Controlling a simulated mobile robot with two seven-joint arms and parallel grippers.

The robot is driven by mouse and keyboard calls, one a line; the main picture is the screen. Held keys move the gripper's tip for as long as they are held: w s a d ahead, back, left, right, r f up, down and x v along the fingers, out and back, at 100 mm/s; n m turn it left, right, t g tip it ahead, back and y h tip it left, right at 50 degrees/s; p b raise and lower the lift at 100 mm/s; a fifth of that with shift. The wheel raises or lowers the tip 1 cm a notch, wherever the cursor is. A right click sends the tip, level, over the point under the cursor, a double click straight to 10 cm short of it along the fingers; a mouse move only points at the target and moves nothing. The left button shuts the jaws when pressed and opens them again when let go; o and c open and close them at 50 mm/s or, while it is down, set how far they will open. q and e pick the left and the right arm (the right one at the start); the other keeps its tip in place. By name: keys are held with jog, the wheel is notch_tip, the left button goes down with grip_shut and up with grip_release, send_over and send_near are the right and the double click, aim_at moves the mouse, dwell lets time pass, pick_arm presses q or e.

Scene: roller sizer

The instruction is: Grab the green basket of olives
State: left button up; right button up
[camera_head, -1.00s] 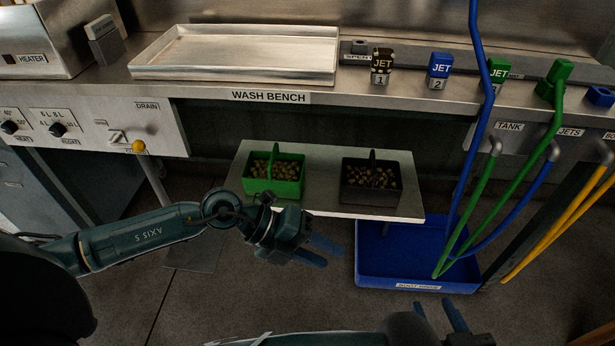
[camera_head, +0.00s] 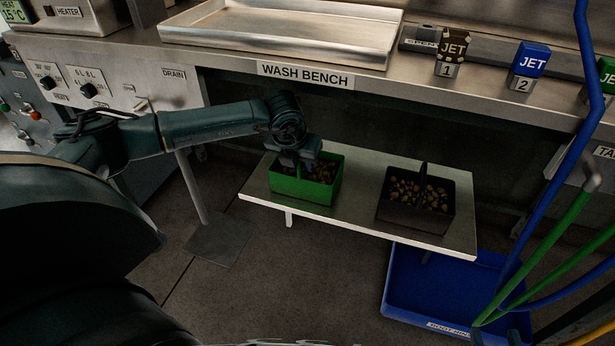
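The green basket of olives (camera_head: 304,191) stands upright on the left part of a low pale shelf (camera_head: 340,216). My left gripper (camera_head: 296,165) reaches down over the basket from the back left, at its handle. The gripper's own wrist covers the handle and the fingertips, so I cannot tell whether it is shut on the handle. Some olives show to the right of the gripper. My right gripper is not in view.
A dark basket of olives (camera_head: 417,202) stands on the same shelf, to the right, with its handle up. The wash bench (camera_head: 227,58) overhangs behind.

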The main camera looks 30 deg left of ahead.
pick_arm(q)
jog(key=w, duration=0.2)
jog(key=w+a, duration=0.1)
jog(key=w, duration=0.1)
jog(key=shift+w+b, duration=0.25)
jog(key=shift+b, duration=0.15)
jog(key=shift+w+f, duration=0.25)
jog(key=shift+f, duration=0.1)
jog(key=shift+w+a+f, duration=0.1)
jog(key=shift+f, duration=0.15)
pick_arm(e)
jog(key=shift+w+a+r+n+t+y, duration=0.15)
jog(key=shift+a+n+t+y, duration=0.05)
jog(key=shift+n+t+y, duration=0.25)
pick_arm(q)
jog(key=shift+c, duration=0.2)
jog(key=c, duration=0.6)
grip_shut()
pick_arm(e)
jog(key=shift+f, duration=0.2)
jog(key=shift+r, duration=0.2)
